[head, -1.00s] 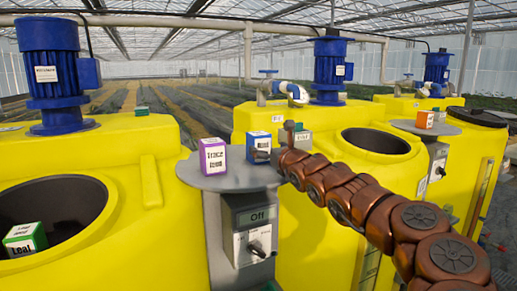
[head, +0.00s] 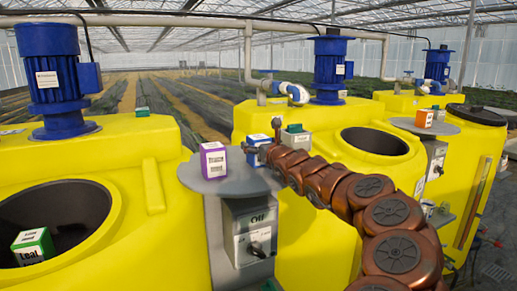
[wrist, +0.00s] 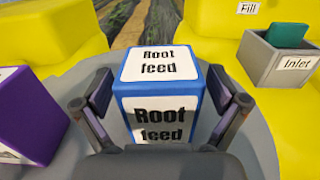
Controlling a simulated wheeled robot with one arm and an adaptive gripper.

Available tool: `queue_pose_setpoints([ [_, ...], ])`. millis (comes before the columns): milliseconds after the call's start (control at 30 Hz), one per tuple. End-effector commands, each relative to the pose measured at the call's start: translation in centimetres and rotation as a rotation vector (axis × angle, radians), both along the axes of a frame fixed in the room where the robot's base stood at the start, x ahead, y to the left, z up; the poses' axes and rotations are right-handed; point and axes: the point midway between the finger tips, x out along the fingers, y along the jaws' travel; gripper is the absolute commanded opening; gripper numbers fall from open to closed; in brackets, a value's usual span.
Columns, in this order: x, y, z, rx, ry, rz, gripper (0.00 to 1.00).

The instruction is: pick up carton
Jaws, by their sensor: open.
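The blue carton labelled "Root feed" (wrist: 168,85) stands upright on a grey round stand top. In the wrist view my gripper (wrist: 160,108) is open, with one finger on each side of this carton. In the head view the blue carton (head: 257,142) is partly hidden by my gripper (head: 272,150). A purple carton (head: 213,160) stands to its left on the same top, and it also shows at the left of the wrist view (wrist: 25,125).
A green "Leaf feed" carton (head: 33,246) sits at the left tank opening (head: 85,205). An orange carton (head: 424,118) stands on a stand at right. A grey "Inlet" box (wrist: 285,65) is close right of my gripper. Yellow tanks surround the stand.

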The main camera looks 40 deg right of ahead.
Motion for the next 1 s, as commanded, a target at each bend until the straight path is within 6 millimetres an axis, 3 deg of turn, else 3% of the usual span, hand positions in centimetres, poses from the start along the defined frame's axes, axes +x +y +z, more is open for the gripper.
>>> queue_pose_setpoints([
  [267,0.09,-0.02,-0.06,0.000,0.000,0.000,0.96],
  [1000,0.08,-0.03,-0.07,0.000,0.000,0.000,0.19],
])
